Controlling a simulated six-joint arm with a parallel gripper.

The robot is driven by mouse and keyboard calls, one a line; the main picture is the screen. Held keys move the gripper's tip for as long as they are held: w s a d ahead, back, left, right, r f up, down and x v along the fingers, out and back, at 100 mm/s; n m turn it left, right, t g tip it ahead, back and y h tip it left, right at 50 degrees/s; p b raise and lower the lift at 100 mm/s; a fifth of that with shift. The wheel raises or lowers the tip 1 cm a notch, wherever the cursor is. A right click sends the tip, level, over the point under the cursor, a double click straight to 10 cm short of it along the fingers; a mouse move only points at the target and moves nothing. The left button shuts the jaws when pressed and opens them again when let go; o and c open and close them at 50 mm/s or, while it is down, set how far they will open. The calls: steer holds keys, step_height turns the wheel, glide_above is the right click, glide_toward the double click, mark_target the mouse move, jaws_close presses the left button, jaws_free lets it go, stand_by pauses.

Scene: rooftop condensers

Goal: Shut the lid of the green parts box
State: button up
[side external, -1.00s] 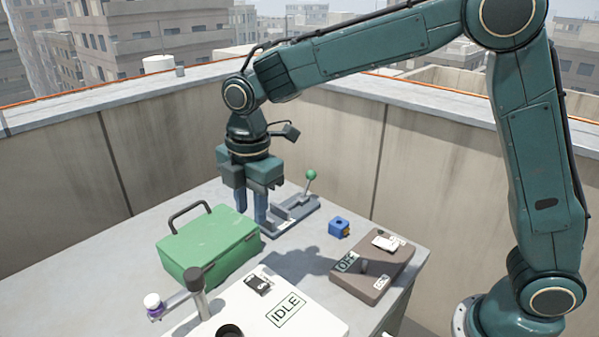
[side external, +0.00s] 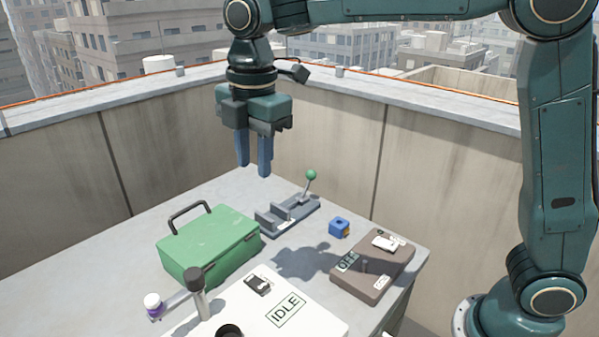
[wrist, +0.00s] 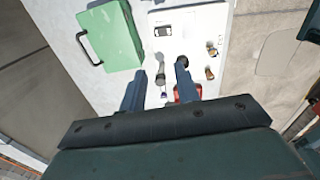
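The green parts box (side external: 205,250) sits on the left part of the grey bench. Its lid lies flat across the top and looks shut. A dark handle (side external: 189,214) stands at its far left side. The box also shows at the upper left of the wrist view (wrist: 112,36). My gripper (side external: 254,170) hangs fingers-down in the air, above and behind the box, clear of it. Its two blue fingers are apart with nothing between them, as the wrist view also shows (wrist: 159,76).
A grey lever fixture (side external: 288,215) with a green knob stands behind the box. A blue block (side external: 339,228), a brown OFF panel (side external: 372,270) and a white IDLE panel (side external: 275,310) are to the right. A post with an arm and purple-white knob (side external: 154,305) stands in front.

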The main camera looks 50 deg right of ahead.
steer(key=shift+m, duration=0.6)
steer(key=shift+s+d+r, duration=0.25)
steer(key=shift+d+r, duration=0.05)
steer(key=shift+r, duration=0.3)
steer(key=shift+s+d+r, duration=0.25)
steer(key=shift+d+r, duration=0.1)
steer(key=shift+r, duration=0.25)
steer(key=shift+s+d+r, duration=0.25)
steer(key=shift+d+r, duration=0.05)
steer(key=shift+r, duration=0.3)
steer(key=s+d+m+t, duration=0.3)
steer(key=s+d+m, duration=0.6)
steer(key=s+d, duration=0.15)
steer(key=s+d+f+m+t, duration=0.1)
steer(key=s+d+f+m, duration=0.1)
steer(key=s+f+m, duration=0.1)
steer(key=s+d+f+m, duration=0.2)
steer(key=s+f+m, duration=0.2)
steer(key=s, duration=0.4)
steer(key=shift+s+d+m+t, duration=0.15)
steer(key=shift+s+m+t, duration=0.2)
steer(key=shift+m, duration=0.45)
steer(key=shift+w, duration=0.1)
